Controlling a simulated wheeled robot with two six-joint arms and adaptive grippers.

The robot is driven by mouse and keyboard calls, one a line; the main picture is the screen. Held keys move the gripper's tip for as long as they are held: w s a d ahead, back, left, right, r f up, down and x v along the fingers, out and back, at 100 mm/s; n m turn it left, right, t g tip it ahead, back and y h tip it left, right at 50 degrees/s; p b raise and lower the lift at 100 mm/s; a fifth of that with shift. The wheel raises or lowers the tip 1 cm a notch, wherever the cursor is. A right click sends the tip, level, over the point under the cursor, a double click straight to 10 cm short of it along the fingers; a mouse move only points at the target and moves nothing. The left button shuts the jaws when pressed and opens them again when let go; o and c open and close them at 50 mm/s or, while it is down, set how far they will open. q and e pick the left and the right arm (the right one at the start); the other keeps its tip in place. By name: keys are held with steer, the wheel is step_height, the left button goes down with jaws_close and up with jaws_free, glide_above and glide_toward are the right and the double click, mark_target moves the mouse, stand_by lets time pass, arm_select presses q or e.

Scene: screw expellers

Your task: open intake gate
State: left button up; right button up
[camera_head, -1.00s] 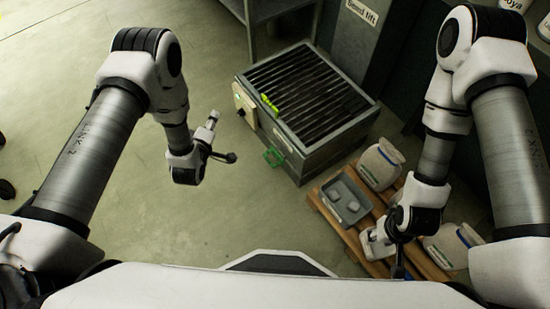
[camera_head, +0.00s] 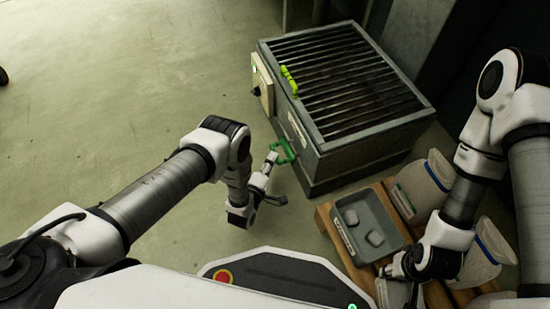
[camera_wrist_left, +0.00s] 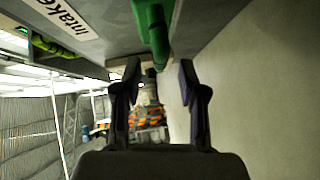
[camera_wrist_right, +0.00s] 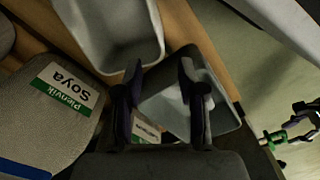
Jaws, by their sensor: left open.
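The intake machine is a grey box (camera_head: 322,162) with a slatted top. A green handle (camera_head: 283,152) sticks out low on its left-facing side. In the left wrist view the green handle (camera_wrist_left: 153,32) is just ahead of my left gripper (camera_wrist_left: 158,75), under a partly visible "Intake" label (camera_wrist_left: 62,14). My left gripper is open, its fingers on either side of the handle's line; I cannot tell whether they touch it. A yellow-green handle (camera_head: 289,82) sits at the top's left edge. My right gripper (camera_wrist_right: 160,72) is open and empty above the pallet.
A wooden pallet (camera_head: 327,222) stands right of the machine's front. It bears a grey tray (camera_head: 346,207) with pale blocks and several sacks (camera_head: 421,184), one labelled Soya in the right wrist view. A control box (camera_head: 262,82) is on the machine's side. Floor at left is clear.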

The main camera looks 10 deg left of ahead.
arm_select(q)
steer(key=x, duration=0.1)
steer(key=b+x, duration=0.1)
steer(key=x, duration=0.1)
steer(key=shift+f, duration=0.25)
steer(key=shift+w+r, duration=0.1)
steer(key=shift+w, duration=0.35)
jaws_close()
steer(key=s+a, duration=0.1)
steer(key=s+a+p, duration=0.1)
steer(key=a, duration=0.1)
steer(key=shift+s+a, duration=0.25)
arm_select(e)
steer(key=shift+f, duration=0.2)
arm_select(q)
jaws_free()
